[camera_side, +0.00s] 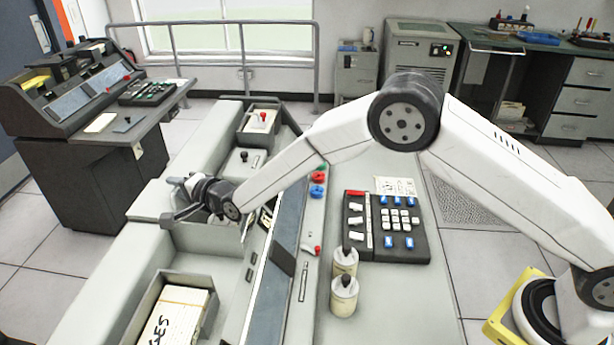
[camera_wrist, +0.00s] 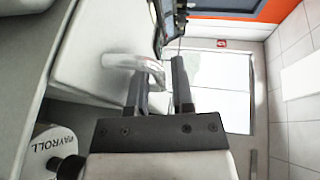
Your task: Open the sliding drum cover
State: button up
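The drum cover seems to be the pale grey raised housing (camera_side: 148,203) at the left of the keypunch machine; its exact edges are hard to tell. In the wrist view a pale panel (camera_wrist: 85,50) carries a light curved handle (camera_wrist: 125,62). My gripper (camera_side: 176,202) is at this housing in the side view, its fingers spread. In the wrist view my gripper (camera_wrist: 161,90) has its two dark fingers apart. The handle's bent end shows between them, and the left finger overlaps part of the handle. I cannot tell whether either finger touches it.
A card tray (camera_side: 200,300) stands at the front and another tray (camera_side: 262,122) at the back. A keypad (camera_side: 385,228) and two pale canisters (camera_side: 344,296) sit right of the machine.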

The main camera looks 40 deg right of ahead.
jog(key=shift+s, duration=0.15)
jog(key=v, duration=0.7)
jog(key=shift+s, duration=0.2)
jog(key=shift+d+r, duration=0.1)
jog(key=shift+d, duration=0.15)
dwell(0.4)
jog(key=shift+d, duration=0.35)
jog(key=d+n, duration=0.1)
jog(key=d, duration=0.1)
jog(key=s+d+n+g+h, duration=0.1)
jog(key=d, duration=0.1)
jog(key=s+d+n+g+h, duration=0.1)
jog(key=d, duration=0.2)
jog(key=shift+s+d+r, duration=0.1)
jog(key=shift+s+r, duration=0.05)
jog(key=shift+s, duration=0.1)
jog(key=s+d+f+n+g+h, duration=0.1)
jog(key=s+d+n+g, duration=0.4)
jog(key=s+d, duration=0.5)
jog(key=s+d+f+n+g+h, duration=0.1)
jog(key=s+d+n+g+h, duration=0.2)
jog(key=s+d, duration=0.7)
jog(key=s+n+g, duration=0.2)
jog(key=s, duration=0.4)
jog(key=shift+s, duration=0.2)
